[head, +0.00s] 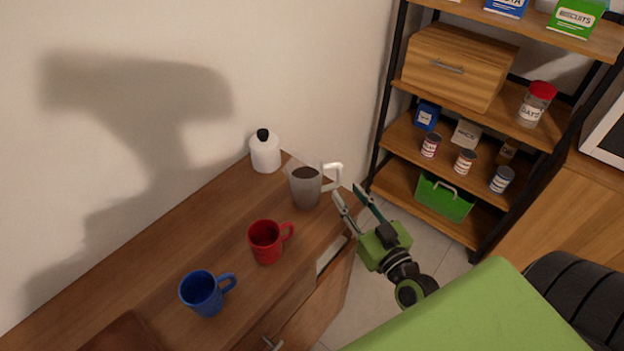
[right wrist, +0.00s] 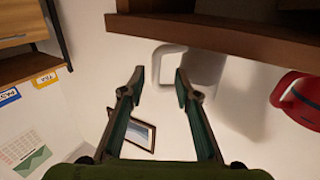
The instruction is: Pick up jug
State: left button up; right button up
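The jug (head: 306,188) is grey and see-through, with dark contents and a white handle (head: 332,176) on its right side. It stands upright near the right end of the wooden cabinet top. My right gripper (head: 347,194) is open and empty, just right of the jug, with its fingers pointing toward the handle side. In the right wrist view the handle (right wrist: 160,62) appears between the two fingertips (right wrist: 158,78), apart from them, with the jug body (right wrist: 203,70) right of it. My left gripper is not in view.
A red mug (head: 266,242) and a blue mug (head: 202,294) stand nearer on the cabinet top (head: 175,252). A white bottle with a black cap (head: 265,154) stands behind the jug. A shelf with tins, boxes and a green crate (head: 443,198) is at right.

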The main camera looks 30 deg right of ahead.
aim_at(341, 181)
jog(key=shift+w, duration=0.65)
jog(key=shift+w+d+f+p, duration=0.1)
jog(key=shift+w+d+p, duration=0.05)
jog(key=shift+w, duration=0.75)
jog(key=shift+w+d+f+p, duration=0.1)
jog(key=shift+w+p, duration=0.1)
jog(key=shift+w, duration=0.7)
jog(key=shift+w+d+f+p, duration=0.1)
jog(key=shift+w+d+p, duration=0.05)
jog(key=shift+w, duration=0.75)
jog(key=shift+s, duration=0.1)
jog(key=shift+c, duration=0.4)
grip_shut()
jog(key=shift+r, duration=0.1)
